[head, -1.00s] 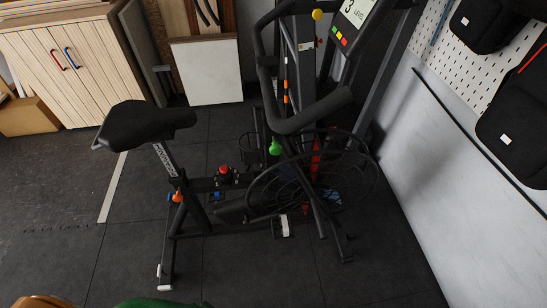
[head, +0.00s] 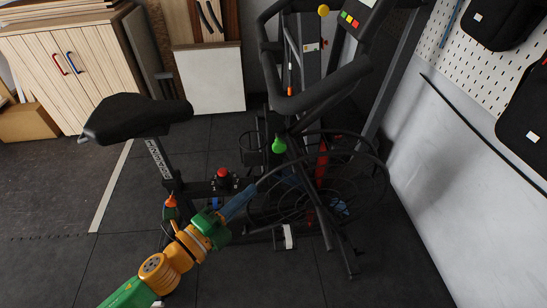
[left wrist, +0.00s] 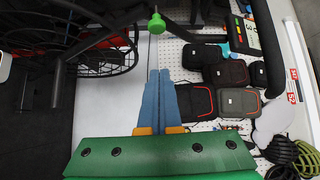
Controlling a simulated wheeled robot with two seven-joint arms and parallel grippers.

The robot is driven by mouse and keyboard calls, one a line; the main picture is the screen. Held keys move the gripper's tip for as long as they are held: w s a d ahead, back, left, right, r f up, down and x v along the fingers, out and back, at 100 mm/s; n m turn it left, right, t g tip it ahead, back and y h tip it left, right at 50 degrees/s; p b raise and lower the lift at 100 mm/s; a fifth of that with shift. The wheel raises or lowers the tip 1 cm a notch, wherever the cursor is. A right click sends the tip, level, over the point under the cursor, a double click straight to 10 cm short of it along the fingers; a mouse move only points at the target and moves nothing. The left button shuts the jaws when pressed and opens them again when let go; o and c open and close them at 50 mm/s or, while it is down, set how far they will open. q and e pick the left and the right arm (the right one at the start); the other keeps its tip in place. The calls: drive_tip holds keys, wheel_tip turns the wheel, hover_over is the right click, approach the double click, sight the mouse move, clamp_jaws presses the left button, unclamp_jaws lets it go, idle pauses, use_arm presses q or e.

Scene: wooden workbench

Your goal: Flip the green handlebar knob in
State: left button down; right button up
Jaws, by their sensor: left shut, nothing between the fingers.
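The green handlebar knob (head: 279,146) sticks out from the dark frame of the exercise bike, below the handlebar (head: 318,92). In the left wrist view the green knob (left wrist: 156,23) hangs at the top, on a short stem, just beyond my fingertips. My left gripper (head: 253,188) has blue fingers and is below and left of the knob, apart from it. Its fingers (left wrist: 159,72) are shut together with nothing between them in the left wrist view. My right gripper is not in view.
A red knob (head: 222,172) and an orange knob (head: 171,201) sit on the bike's lower frame, near my left arm. The bike seat (head: 135,118) is at the left. A pegboard wall with black bags (head: 523,125) stands right.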

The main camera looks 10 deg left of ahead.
use_arm(q)
drive_tip(key=p, duration=0.2)
approach(284, 148)
drive_tip(key=w+d, duration=0.2)
drive_tip(key=d, duration=0.2)
drive_tip(key=w, duration=0.1)
drive_tip(key=w+a, duration=0.1)
drive_tip(key=w, duration=0.1)
drive_tip(key=shift+a+f+b, duration=0.1)
drive_tip(key=shift+a+b, duration=0.05)
drive_tip(key=shift+b, duration=0.2)
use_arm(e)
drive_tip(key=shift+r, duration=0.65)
